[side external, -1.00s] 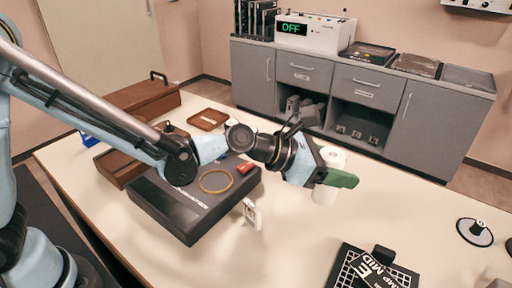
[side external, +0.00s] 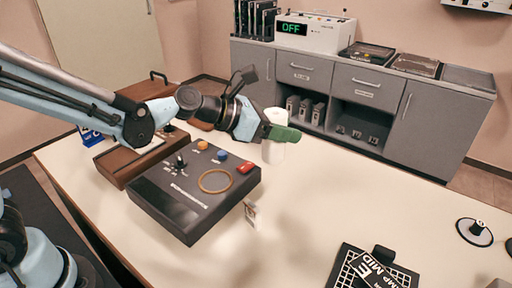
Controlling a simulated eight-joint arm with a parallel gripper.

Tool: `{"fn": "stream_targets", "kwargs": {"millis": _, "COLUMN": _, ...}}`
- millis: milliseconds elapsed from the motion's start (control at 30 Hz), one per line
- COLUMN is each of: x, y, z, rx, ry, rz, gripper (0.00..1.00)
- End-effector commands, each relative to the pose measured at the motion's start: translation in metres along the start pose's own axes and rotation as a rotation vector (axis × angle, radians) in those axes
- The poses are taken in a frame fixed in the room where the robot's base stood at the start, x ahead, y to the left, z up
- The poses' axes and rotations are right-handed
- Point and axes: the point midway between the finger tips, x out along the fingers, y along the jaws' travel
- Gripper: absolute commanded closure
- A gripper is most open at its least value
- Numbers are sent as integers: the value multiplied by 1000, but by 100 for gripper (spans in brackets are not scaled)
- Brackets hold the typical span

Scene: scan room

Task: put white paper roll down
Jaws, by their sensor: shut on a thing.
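The white paper roll (side external: 273,152) is upright at the far side of the table, right of the black control box. My gripper (side external: 280,134) is shut on the roll near its upper part, and a green finger crosses the front of it. The other finger is hidden behind the roll. I cannot tell whether the roll's lower end touches the tabletop (side external: 330,190) or hangs just above it.
A black control box (side external: 180,205) with knobs, a red button and a tan ring (side external: 215,181) stands to the left. A black grid tray (side external: 370,270) lies at front right. The middle of the table is clear.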

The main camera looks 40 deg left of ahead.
Motion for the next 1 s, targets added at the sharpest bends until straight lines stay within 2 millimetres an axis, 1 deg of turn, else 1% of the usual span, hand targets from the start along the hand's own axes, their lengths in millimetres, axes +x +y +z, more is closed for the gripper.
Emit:
{"fn": "stream_targets", "kwargs": {"millis": 33, "x": -7, "y": 15, "z": -2, "rx": -9, "ry": -4, "rz": 19, "gripper": 80}}
{"fn": "stream_targets", "kwargs": {"millis": 100, "x": -14, "y": 28, "z": -4, "rx": -13, "ry": -9, "rz": 31, "gripper": 80}}
{"fn": "stream_targets", "kwargs": {"millis": 200, "x": -21, "y": 40, "z": -6, "rx": -16, "ry": -16, "rz": 44, "gripper": 80}}
{"fn": "stream_targets", "kwargs": {"millis": 300, "x": -24, "y": 49, "z": -8, "rx": -19, "ry": -20, "rz": 50, "gripper": 80}}
{"fn": "stream_targets", "kwargs": {"millis": 367, "x": -24, "y": 55, "z": -11, "rx": -18, "ry": -20, "rz": 52, "gripper": 80}}
{"fn": "stream_targets", "kwargs": {"millis": 467, "x": -22, "y": 70, "z": -19, "rx": -19, "ry": -21, "rz": 53, "gripper": 80}}
{"fn": "stream_targets", "kwargs": {"millis": 833, "x": -11, "y": 134, "z": -56, "rx": -20, "ry": -21, "rz": 52, "gripper": 80}}
{"fn": "stream_targets", "kwargs": {"millis": 1000, "x": -7, "y": 155, "z": -69, "rx": -18, "ry": -20, "rz": 51, "gripper": 80}}
